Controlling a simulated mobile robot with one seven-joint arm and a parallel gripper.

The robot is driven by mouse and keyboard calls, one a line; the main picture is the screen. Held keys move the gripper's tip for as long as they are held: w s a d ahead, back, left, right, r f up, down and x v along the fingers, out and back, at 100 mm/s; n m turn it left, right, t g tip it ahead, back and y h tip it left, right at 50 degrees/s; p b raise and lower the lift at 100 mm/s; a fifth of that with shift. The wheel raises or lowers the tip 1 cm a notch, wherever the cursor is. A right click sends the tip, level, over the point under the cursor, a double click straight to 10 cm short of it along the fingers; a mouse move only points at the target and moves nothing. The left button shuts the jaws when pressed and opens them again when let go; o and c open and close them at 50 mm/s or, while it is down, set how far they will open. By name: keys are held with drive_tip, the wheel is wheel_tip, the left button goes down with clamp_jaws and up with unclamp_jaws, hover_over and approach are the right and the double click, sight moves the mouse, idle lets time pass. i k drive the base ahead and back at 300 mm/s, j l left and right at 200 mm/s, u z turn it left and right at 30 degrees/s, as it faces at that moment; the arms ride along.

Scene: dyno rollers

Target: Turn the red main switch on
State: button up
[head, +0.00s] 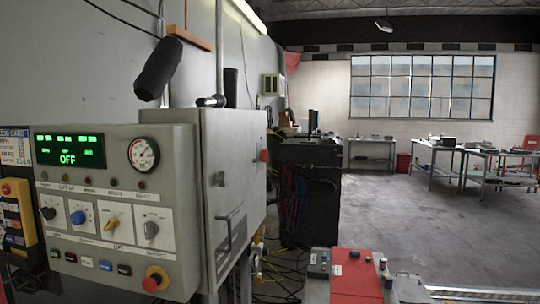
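A small red knob (264,156) sits on the right edge of the grey control cabinet (236,150), seen nearly edge-on. It looks like the red main switch, but its turn position cannot be read from here. The green display (69,151) on the cabinet's front panel reads OFF. A red mushroom button on a yellow base (155,280) is at the panel's lower right; it is a separate control. My gripper is not in view.
The panel has several knobs, a gauge (144,153) and a row of small buttons. A handle (223,234) sticks out of the cabinet's side. Loose cables lie on the floor behind it. A red box (355,277) stands at the bottom centre. The floor (420,235) at right is open.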

sight(263, 154)
drive_tip(key=i+l+u, duration=0.1)
drive_tip(key=i+l, duration=0.4)
drive_tip(key=l, duration=0.2)
drive_tip(key=i+l+u, duration=0.15)
drive_tip(key=l, duration=0.25)
drive_tip(key=i+l+u, duration=0.1)
drive_tip(key=i+l, duration=0.4)
drive_tip(key=l, duration=0.3)
drive_tip(key=i+l+u, duration=0.25)
drive_tip(key=i+l, duration=0.3)
drive_tip(key=i+j, duration=0.1)
drive_tip(key=i, duration=0.1)
